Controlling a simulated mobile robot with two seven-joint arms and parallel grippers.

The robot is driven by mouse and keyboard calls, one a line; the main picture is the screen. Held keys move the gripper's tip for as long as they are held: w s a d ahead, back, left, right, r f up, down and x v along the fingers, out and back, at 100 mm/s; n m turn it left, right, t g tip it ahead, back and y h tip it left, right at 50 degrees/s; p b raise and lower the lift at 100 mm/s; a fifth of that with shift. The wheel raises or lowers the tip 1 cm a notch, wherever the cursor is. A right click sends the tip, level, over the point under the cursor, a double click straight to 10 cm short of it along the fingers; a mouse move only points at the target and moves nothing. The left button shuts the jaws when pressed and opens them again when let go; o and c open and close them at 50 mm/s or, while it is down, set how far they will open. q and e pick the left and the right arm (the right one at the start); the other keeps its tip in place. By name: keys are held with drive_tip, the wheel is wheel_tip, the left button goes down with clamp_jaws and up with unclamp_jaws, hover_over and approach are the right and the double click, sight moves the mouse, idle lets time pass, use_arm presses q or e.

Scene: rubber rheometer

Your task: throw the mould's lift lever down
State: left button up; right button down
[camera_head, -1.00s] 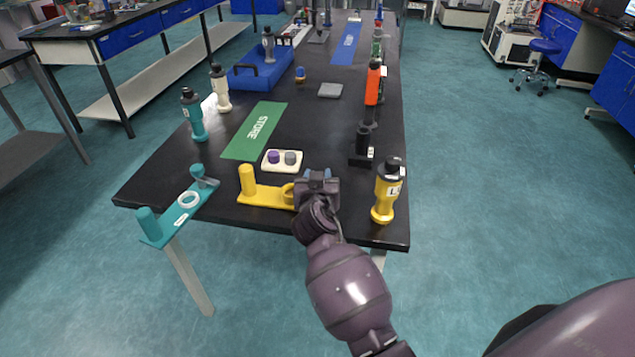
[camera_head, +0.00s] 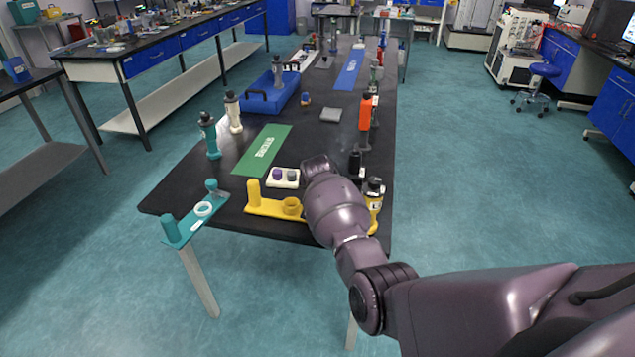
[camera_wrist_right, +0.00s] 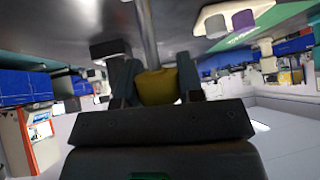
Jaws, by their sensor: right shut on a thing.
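In the right wrist view, which looks upside down, my right gripper (camera_wrist_right: 157,78) is shut on a yellow grip (camera_wrist_right: 156,90) between its two fingers. A grey metal rod (camera_wrist_right: 147,35) runs from this grip to the dark tabletop; it looks like the lift lever. In the head view my right arm hides the gripper and the lever. A yellow base with a post and a ring (camera_head: 291,206) shows just left of my arm, at the table's near edge. My left gripper is in neither view.
A white block (camera_head: 283,177) with purple and grey pieces lies behind the yellow base. A teal fixture (camera_head: 187,226) overhangs the near left edge. The green mat (camera_head: 250,160) is bare.

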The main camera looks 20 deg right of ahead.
drive_tip(key=shift+w+d+f+g+y, duration=0.25)
drive_tip(key=shift+f+g+y, duration=0.15)
drive_tip(key=shift+f+g, duration=0.15)
drive_tip(key=shift+w+d+f+g, duration=0.1)
drive_tip(key=shift+w+f+g, duration=0.05)
drive_tip(key=shift+g, duration=0.2)
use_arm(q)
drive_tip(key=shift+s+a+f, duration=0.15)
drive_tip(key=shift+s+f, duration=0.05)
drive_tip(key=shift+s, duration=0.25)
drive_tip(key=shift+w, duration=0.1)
use_arm(e)
drive_tip(key=c, duration=1.1)
unclamp_jaws()
drive_tip(key=o, duration=0.4)
drive_tip(key=shift+c, duration=0.2)
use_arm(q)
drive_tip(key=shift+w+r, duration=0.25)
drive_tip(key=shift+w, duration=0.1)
